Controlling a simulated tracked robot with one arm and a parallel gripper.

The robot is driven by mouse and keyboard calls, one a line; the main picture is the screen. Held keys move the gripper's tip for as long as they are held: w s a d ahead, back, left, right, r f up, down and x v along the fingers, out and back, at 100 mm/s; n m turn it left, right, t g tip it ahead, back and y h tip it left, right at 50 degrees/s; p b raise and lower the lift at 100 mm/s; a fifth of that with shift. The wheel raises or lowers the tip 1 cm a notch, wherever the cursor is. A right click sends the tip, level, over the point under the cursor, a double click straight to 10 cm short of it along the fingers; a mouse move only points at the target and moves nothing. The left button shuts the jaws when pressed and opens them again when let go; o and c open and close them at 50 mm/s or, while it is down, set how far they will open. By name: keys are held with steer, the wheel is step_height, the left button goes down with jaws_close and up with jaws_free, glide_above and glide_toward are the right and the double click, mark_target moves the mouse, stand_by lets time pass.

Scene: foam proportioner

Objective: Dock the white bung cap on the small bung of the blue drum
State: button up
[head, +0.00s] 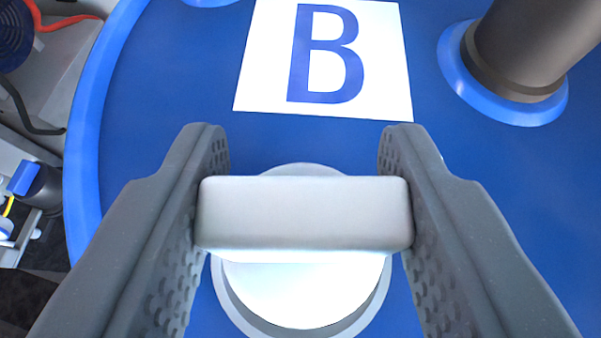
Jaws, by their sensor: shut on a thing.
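My gripper (304,212) is shut on the white bar-shaped grip of the white bung cap (303,213), one grey finger on each side. The cap's round white disc (300,295) shows below and behind the bar, with a grey ring around its lower edge. The cap is over the top of the blue drum (150,150). The small bung is not clearly seen; the cap would cover anything beneath it. I cannot tell whether the cap touches the drum or hangs above it.
A white label with a blue B (375,95) lies on the drum top. A dark pipe (530,45) rises from a blue collar (460,75) at the upper right. The raised drum rim (88,130) curves on the left, with cables and equipment beyond it.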

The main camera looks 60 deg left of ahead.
steer(key=shift+f+b, duration=0.55)
steer(key=shift+f, duration=0.3)
steer(key=shift+s+p, duration=0.1)
steer(key=shift+p, duration=0.65)
stand_by(0.6)
steer(key=shift+f, duration=0.5)
stand_by(0.5)
steer(key=o, duration=0.7)
steer(key=shift+d+r, duration=0.1)
steer(key=shift+d, duration=0.05)
